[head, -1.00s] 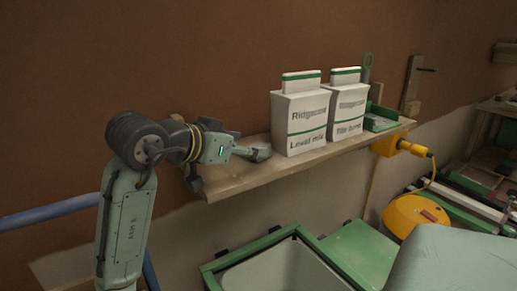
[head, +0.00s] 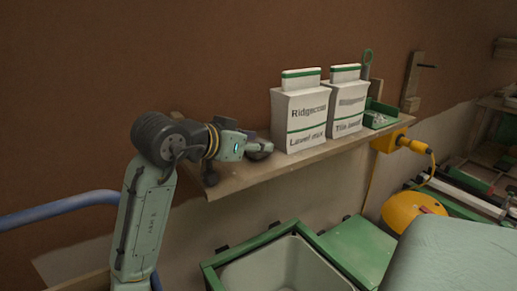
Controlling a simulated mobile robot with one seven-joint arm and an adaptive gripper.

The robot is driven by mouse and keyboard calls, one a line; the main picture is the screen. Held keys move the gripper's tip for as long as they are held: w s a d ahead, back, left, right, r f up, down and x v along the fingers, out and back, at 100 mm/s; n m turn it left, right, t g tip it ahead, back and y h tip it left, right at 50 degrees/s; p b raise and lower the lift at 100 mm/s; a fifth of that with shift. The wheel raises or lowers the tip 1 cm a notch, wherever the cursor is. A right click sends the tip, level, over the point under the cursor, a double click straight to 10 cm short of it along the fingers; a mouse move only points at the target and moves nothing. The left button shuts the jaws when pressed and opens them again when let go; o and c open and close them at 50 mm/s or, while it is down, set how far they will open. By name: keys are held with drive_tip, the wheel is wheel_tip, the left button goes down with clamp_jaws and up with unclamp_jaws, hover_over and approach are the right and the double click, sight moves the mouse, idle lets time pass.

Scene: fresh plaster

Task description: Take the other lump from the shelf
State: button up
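The wooden shelf (head: 228,186) runs along the brown wall, from my arm on the left to the right end beyond two white bags. My gripper (head: 264,150) is low over the left part of the shelf, just left of the nearer bag. Its tip looks dark grey and small, and I cannot tell whether the fingers are open or shut. I cannot make out a separate lump on the shelf; the gripper and wrist hide part of its left end.
Below are an open green-rimmed bin (head: 225,258) and a yellow tool (head: 408,212).

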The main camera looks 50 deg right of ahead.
drive_tip(key=c, duration=0.5)
drive_tip(key=shift+r, duration=0.15)
drive_tip(key=shift+c, duration=0.2)
